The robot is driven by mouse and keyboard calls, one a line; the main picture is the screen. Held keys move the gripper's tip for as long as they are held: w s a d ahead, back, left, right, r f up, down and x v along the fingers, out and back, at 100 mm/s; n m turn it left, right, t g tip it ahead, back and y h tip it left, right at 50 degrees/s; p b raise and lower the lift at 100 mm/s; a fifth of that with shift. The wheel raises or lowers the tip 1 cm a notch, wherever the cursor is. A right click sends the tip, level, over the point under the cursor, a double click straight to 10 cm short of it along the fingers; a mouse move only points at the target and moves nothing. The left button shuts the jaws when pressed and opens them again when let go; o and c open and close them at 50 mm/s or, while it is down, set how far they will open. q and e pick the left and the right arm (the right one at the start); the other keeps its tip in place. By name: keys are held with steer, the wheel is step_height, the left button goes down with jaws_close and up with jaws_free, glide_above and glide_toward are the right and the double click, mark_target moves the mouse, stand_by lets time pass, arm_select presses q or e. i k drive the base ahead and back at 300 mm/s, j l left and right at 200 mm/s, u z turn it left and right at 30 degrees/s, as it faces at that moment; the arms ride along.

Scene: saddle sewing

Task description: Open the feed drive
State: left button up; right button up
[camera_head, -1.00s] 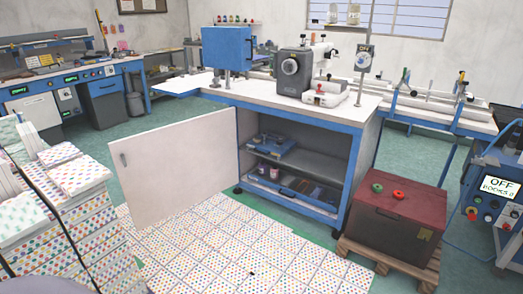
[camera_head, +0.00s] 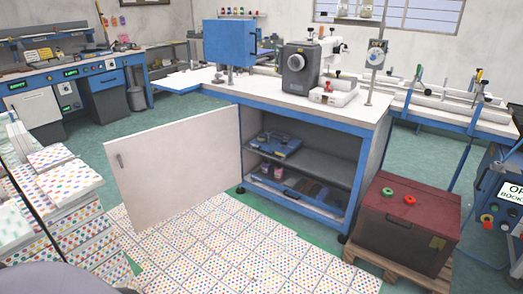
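No part is plainly marked as the feed drive. A sewing machine with a grey round drive housing (camera_head: 299,65) and a white body (camera_head: 333,92) stands on the white-topped workbench (camera_head: 235,87). A blue box (camera_head: 229,43) stands at its left. Below, a white cabinet door (camera_head: 172,168) with a small dark handle at its left edge stands swung wide open. The open cabinet shows a grey shelf (camera_head: 320,164) with a blue device (camera_head: 276,144) on it, and small items lie on the cabinet floor. Neither of my grippers is in view.
Stacks of dotted sheets (camera_head: 82,240) stand at left. Dotted sheets (camera_head: 215,245) cover the floor before the cabinet. A dark red chest (camera_head: 408,235) sits on a wooden pallet at right, beside a blue control unit (camera_head: 505,200). Green floor is free between the benches.

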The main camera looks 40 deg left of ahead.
mark_target(276, 146)
steer(key=i+j, duration=1.4)
steer(key=i, duration=0.15)
steer(key=i+j+u, duration=0.1)
steer(key=i+j, duration=1.3)
steer(key=i, duration=0.2)
